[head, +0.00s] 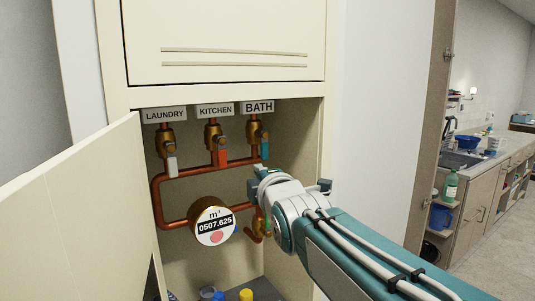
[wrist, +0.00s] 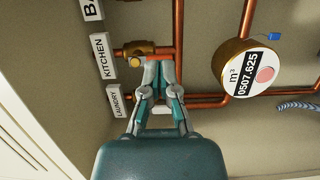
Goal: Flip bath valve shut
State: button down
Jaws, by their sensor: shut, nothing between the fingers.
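The bath valve (head: 257,132) is a brass valve under the BATH label (head: 257,107), on the right of three. Its teal lever (head: 264,150) hangs straight down along the copper pipe. In the wrist view only part of the BATH label (wrist: 92,8) shows, and the valve is out of frame. My gripper (wrist: 158,62) is shut and empty, its fingertips overlapping the red lever (wrist: 165,57) of the kitchen valve (wrist: 138,48) in that view. I cannot tell whether they touch it.
The laundry valve (head: 166,140) has a white lever (head: 171,166) pointing down. A round water meter (head: 215,225) hangs on the copper pipes below. The open cabinet door (head: 80,215) stands at left. Bottles with coloured caps (head: 246,295) stand at the bottom.

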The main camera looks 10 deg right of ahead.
jog(key=shift+w+d, duration=0.3)
jog(key=shift+w, duration=1.55)
jog(key=shift+w+d, duration=0.25)
jog(key=shift+w, duration=1.55)
jog(key=shift+w+d, duration=0.3)
jog(key=shift+w, duration=1.55)
jog(key=shift+d, duration=0.15)
jog(key=shift+d+f, duration=0.1)
